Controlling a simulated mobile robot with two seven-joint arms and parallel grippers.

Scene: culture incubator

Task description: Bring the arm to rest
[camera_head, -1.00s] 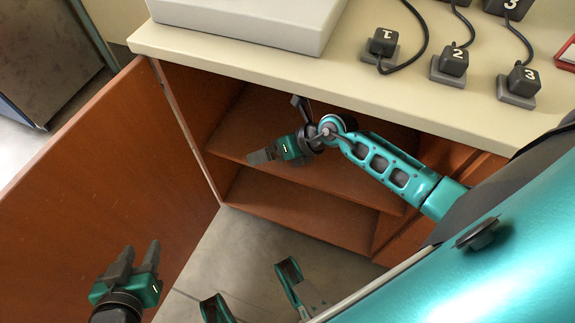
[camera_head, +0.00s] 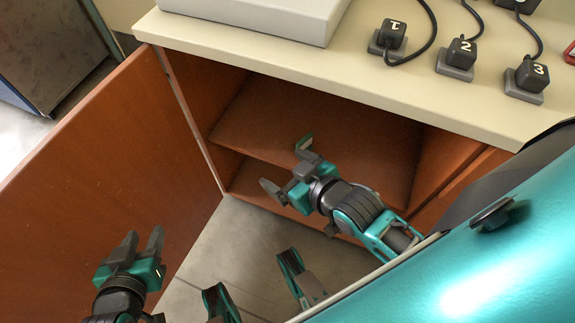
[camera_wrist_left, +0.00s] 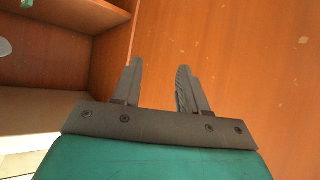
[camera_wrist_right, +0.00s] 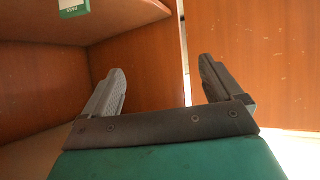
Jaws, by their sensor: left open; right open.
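My right gripper (camera_head: 286,172) is open and empty. In the head view it is at the front of the open cabinet (camera_head: 345,104), with its arm coming in from the right. In the right wrist view the two fingers (camera_wrist_right: 161,66) stand apart with nothing between them. My left gripper (camera_head: 143,238) is open and empty, in front of the open cabinet door at the lower left. In the left wrist view its fingers (camera_wrist_left: 159,68) are also apart, with brown wood behind them.
A small green and white item (camera_head: 304,142) lies on the cabinet shelf, just beyond the right gripper; the right wrist view shows its label (camera_wrist_right: 72,8). The cabinet door (camera_head: 85,185) stands open at left. The counter (camera_head: 330,65) above carries numbered black blocks (camera_head: 461,52) with cables.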

